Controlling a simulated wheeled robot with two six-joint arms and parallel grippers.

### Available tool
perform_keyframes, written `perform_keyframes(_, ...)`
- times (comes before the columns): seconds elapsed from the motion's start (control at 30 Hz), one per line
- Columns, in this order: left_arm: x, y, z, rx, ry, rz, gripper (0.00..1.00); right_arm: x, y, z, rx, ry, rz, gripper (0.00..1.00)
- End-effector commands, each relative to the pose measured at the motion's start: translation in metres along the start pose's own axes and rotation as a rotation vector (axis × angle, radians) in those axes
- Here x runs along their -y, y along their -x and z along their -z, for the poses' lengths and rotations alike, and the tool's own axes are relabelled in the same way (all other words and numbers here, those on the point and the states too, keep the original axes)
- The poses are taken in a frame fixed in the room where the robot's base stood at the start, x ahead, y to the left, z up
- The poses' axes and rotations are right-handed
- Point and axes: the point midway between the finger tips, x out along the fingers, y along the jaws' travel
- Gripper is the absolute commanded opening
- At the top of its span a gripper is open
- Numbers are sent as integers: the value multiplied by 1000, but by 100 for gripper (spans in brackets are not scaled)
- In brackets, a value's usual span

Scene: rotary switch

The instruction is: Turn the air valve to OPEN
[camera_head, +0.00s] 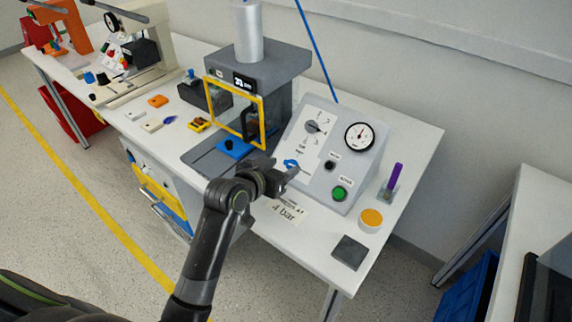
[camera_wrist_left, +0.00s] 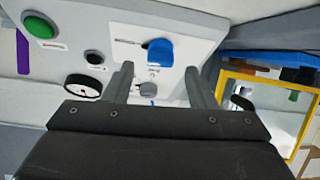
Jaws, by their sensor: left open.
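The air valve is a blue handle (camera_head: 291,164) low on the left of the sloped grey-white control panel (camera_head: 318,185). In the left wrist view the blue handle (camera_wrist_left: 160,50) shows just beyond and between the two fingers, with no clear contact. Its pointing and the lettering around it are too small to read. My left gripper (camera_head: 284,178) is open in front of the panel's lower left, close to the handle and partly covering that area. Its fingers (camera_wrist_left: 158,70) are apart with nothing between them. My right gripper is in neither view.
The panel also carries a grey knob (camera_head: 312,127), a gauge (camera_head: 359,136), a black knob (camera_head: 331,165) and a green button (camera_head: 340,194). A press with a yellow-framed guard (camera_head: 262,118) stands close on the left. A purple item (camera_head: 394,178) and a yellow-topped pot (camera_head: 371,217) stand at right.

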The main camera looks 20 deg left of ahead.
Motion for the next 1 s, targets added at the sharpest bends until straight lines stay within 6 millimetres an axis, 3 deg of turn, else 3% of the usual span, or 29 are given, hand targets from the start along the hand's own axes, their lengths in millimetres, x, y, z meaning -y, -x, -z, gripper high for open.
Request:
perform_keyframes(0.23, 0, -24, 0, 0, 0, 0, 51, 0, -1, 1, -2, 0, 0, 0)
perform_keyframes(0.6, 0, -29, 0, 0, -1, 1, 51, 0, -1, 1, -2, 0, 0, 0)
perform_keyframes(0.93, 0, -28, 0, 0, 0, 1, 9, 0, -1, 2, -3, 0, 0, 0)
perform_keyframes(1.0, 0, -28, 0, 0, -1, 0, 7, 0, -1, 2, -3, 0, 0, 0)
